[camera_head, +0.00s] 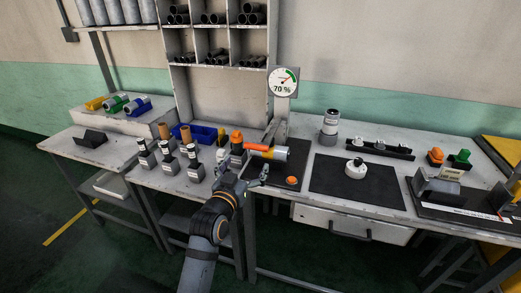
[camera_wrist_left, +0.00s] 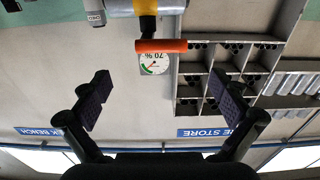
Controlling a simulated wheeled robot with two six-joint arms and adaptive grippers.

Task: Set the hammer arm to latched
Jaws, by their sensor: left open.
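The hammer arm appears to be the piece with an orange grip bar (camera_head: 257,147) and a grey cylinder (camera_head: 281,154), on a stand at the back of a black mat. I cannot tell whether the arm is latched. My right gripper is not in view.
An orange button (camera_head: 291,181) sits on the mat to the right. A white knob piece (camera_head: 355,168) sits on another black mat.

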